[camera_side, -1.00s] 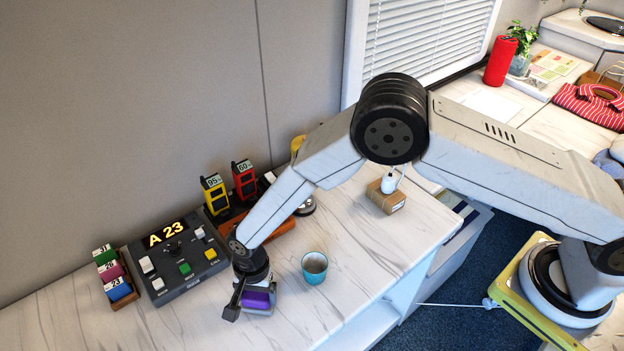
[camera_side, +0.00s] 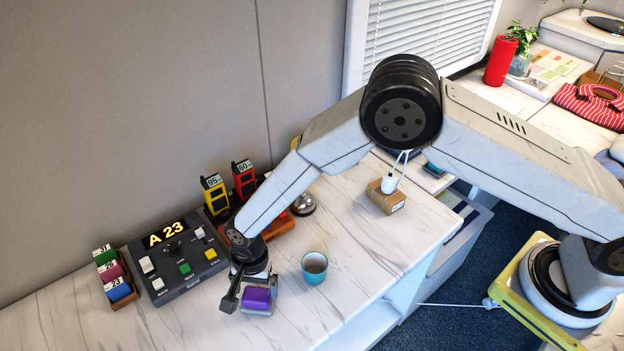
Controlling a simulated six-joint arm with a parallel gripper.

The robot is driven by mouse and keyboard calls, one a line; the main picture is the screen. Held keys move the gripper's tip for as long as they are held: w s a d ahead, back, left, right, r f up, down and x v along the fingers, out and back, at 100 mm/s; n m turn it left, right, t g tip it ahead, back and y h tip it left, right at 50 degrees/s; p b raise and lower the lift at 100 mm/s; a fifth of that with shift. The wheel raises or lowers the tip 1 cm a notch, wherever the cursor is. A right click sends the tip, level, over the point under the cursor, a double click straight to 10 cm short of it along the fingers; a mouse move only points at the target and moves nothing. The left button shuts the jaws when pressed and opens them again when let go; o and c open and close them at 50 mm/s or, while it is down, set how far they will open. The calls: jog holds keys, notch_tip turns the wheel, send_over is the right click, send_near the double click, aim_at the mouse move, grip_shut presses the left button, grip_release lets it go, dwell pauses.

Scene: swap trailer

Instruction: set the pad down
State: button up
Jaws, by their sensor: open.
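The pad (camera_side: 257,298) is a small purple block on the marble-patterned counter, in a pale shallow base, left of the teal cup. My gripper (camera_side: 250,297) is open at the pad, with one dark finger to its left and the other partly hidden at its right. From this angle I cannot tell whether the fingers touch the pad.
A teal cup (camera_side: 314,267) stands close on the right. A grey console (camera_side: 178,262) showing "A 23" is on the left, beside a rack of numbered blocks (camera_side: 115,277). Yellow and red pagers (camera_side: 215,194) stand behind. The counter in front is clear.

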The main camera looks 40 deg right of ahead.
aim_at(258, 287)
notch_tip(258, 287, up, 9)
jog(key=shift+w+d+r, duration=0.15)
jog(key=shift+w+d, duration=0.2)
jog(key=shift+d, duration=0.05)
dwell(0.4)
jog(key=d+r+n+t, duration=0.2)
jog(key=d+r+n, duration=0.35)
jog(key=d, duration=1.05)
jog(key=s+d+r+n+t+h, duration=0.1)
jog(key=s+d+r+n, duration=0.2)
jog(key=s+d, duration=0.8)
jog(key=d+r, duration=0.2)
jog(key=d, duration=0.2)
jog(key=shift+s+r+n+t, duration=0.2)
jog(key=shift+s+n+t, duration=0.1)
jog(key=shift+s+n, duration=0.1)
